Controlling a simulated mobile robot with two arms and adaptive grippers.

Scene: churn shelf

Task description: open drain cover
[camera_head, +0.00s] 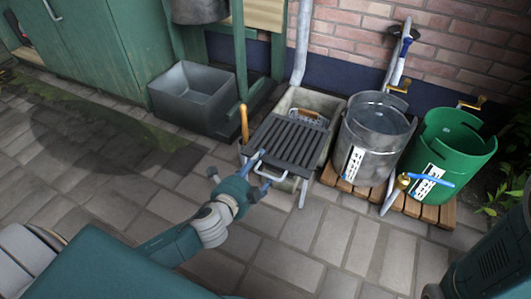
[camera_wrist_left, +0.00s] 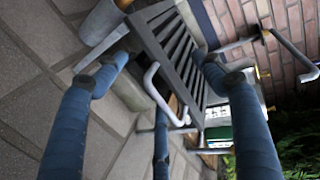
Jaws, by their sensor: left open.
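The drain cover (camera_head: 287,141) is a dark slatted grate over the front part of a stone basin (camera_head: 325,103); the basin's back part shows uncovered. A pale bent handle (camera_head: 271,177) sits at the cover's front edge. In the left wrist view the slats of the cover (camera_wrist_left: 178,50) lie beyond my fingers and the handle (camera_wrist_left: 152,82) shows between them. My left gripper (camera_head: 262,168) is open at the cover's front edge, its blue fingers spread around the handle. I cannot tell whether they touch it. My right gripper is not in view.
A grey metal churn (camera_head: 376,135) and a green tub (camera_head: 452,145) stand on a wooden pallet (camera_head: 410,205) to the right, with taps near them. A grey open box (camera_head: 190,98) is at the left. Paving (camera_head: 330,235) in front is clear.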

